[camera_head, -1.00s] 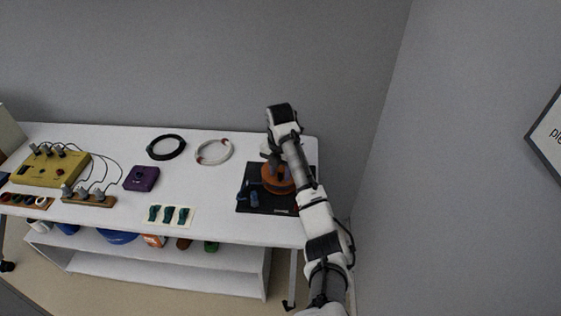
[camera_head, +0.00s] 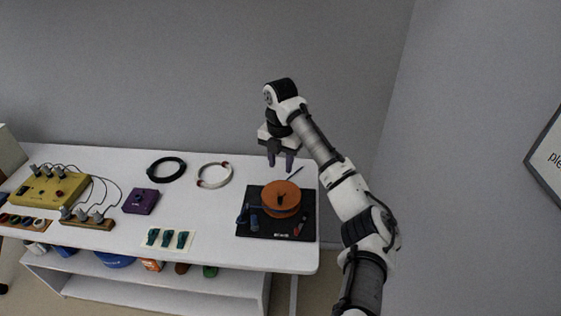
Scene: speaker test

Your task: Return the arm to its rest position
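My gripper (camera_head: 281,164) hangs above the back part of the black mat (camera_head: 256,193), fingers pointing down. The two fingers are apart with a gap between them, and nothing shows in the gap. My arm reaches up from the lower right and bends down at the wrist. Below and in front of the gripper, an orange-brown round speaker-like object (camera_head: 281,197) rests on the mat, clear of the fingers.
Left on the white table (camera_head: 200,209) are a white coil (camera_head: 214,175), a black coil (camera_head: 166,169), a purple box (camera_head: 141,201) and a yellow box (camera_head: 50,187). A wall stands right.

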